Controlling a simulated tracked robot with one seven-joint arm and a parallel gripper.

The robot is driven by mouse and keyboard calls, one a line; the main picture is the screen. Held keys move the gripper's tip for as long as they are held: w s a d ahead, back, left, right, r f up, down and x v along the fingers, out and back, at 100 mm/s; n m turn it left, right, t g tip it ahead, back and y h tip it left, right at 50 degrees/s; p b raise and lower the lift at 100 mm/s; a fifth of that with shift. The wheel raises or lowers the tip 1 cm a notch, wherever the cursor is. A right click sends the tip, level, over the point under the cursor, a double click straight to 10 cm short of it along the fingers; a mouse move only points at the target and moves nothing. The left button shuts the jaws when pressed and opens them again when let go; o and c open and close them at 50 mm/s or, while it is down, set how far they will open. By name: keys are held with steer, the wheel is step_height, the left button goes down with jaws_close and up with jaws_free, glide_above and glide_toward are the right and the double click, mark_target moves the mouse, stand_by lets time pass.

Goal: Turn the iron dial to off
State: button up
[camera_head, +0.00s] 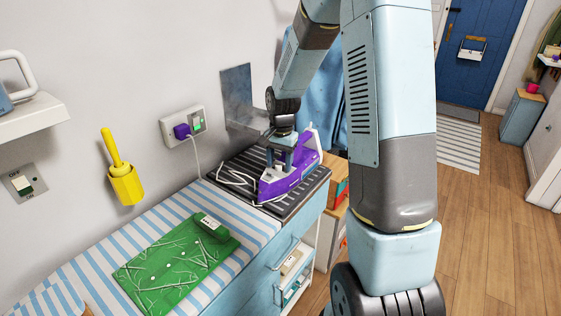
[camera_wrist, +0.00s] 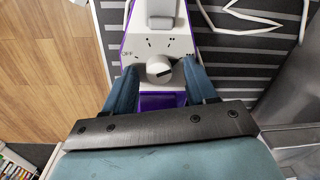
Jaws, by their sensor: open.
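A purple and white iron (camera_head: 289,178) rests on a dark ribbed mat (camera_head: 225,173) at the far end of the counter. In the wrist view its white top (camera_wrist: 150,45) carries a round dial (camera_wrist: 159,70) with a pale pointer line. An "OFF" mark shows to the left of the dial, and small marks show above and to the right. My gripper (camera_wrist: 158,76) is open, with one blue finger on each side of the dial. I cannot tell whether the fingers touch it. In the head view my gripper (camera_head: 283,150) points down over the iron.
A purple plug (camera_head: 182,131) sits in a wall socket, its white cord running to the mat. A green board (camera_head: 178,262) lies on the striped cloth (camera_head: 130,238). A yellow holder (camera_head: 125,185) hangs on the wall. Wooden floor (camera_head: 490,220) is clear at right.

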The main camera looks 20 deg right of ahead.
steer(key=shift+c, duration=0.4)
steer(key=shift+d, duration=0.1)
steer(key=c, duration=0.8)
